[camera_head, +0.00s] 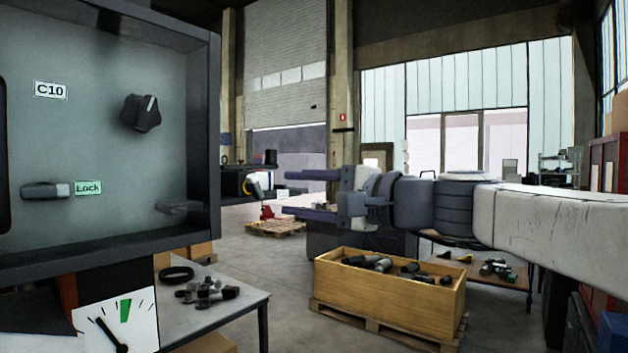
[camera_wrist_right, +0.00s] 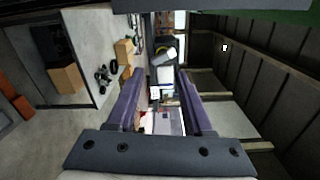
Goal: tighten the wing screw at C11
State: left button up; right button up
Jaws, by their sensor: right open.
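In the right wrist view the same gripper (camera_wrist_right: 160,75) is open and empty, with small blurred things showing beyond the gap. My left gripper is out of view.
A wooden crate (camera_head: 385,308) of parts stands on a pallet below my right arm. A grey table (camera_head: 235,312) with dark parts stands below the panel, near a dial gauge (camera_head: 118,322). Open floor lies between table and crate.

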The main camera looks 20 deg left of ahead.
jog(key=a+n+b, duration=0.1)
jog(key=n+b, duration=0.2)
jog(key=n, duration=0.5)
jog(key=a+n+b, duration=0.1)
jog(key=n+b, duration=0.3)
jog(key=n, duration=0.4)
jog(key=w+n+b, duration=0.1)
jog(key=n+b, duration=0.2)
jog(key=n, duration=0.5)
jog(key=shift+a, duration=0.4)
jog(key=shift+w+a+r+n, duration=0.15)
jog(key=shift+r+n, duration=0.05)
jog(key=shift+n, duration=0.3)
jog(key=shift+w+a+r, duration=0.1)
jog(key=shift+a, duration=0.5)
